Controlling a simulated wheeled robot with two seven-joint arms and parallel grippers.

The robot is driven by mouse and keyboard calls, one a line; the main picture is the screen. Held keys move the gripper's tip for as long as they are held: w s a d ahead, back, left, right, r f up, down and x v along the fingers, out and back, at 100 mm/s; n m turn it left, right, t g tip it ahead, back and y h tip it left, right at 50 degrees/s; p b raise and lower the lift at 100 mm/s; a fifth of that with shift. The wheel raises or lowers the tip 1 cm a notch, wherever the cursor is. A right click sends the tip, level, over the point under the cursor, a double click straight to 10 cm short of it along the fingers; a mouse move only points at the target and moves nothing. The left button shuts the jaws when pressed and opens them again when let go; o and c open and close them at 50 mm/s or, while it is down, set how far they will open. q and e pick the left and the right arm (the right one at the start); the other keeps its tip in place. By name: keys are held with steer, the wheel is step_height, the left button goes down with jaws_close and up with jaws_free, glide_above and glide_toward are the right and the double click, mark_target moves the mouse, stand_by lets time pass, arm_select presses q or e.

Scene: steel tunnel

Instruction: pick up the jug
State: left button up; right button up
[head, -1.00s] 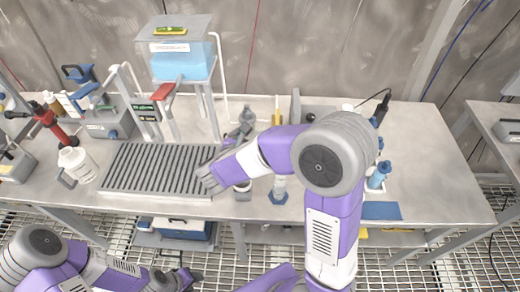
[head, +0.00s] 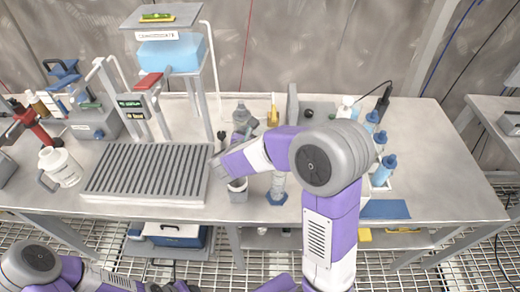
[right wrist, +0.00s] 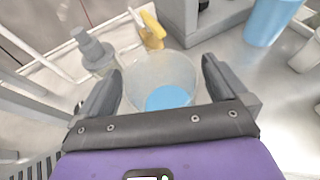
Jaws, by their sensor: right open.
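A clear jug-like vessel (right wrist: 150,75) with blue at its bottom stands between the spread fingers of my right gripper (right wrist: 160,88) in the right wrist view. The fingers lie on either side of it; contact cannot be told. In the head view the right gripper (head: 222,160) is just right of the grey ribbed rack, and the arm hides most of that spot. A white jug with a side handle (head: 62,166) stands on the bench left of the rack. My left arm is at the bottom left; its gripper is too cut off to judge.
The ribbed rack (head: 148,172) and a small grey cup (head: 238,190) are near the right gripper. A grey bottle (right wrist: 92,50) and a yellow bottle (right wrist: 150,30) stand behind the vessel. Blue-capped bottles (head: 384,170) stand to the right. The bench's right end is clear.

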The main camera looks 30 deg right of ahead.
steer(key=shift+c, duration=0.5)
steer(key=c, duration=1.2)
steer(key=shift+r, duration=0.1)
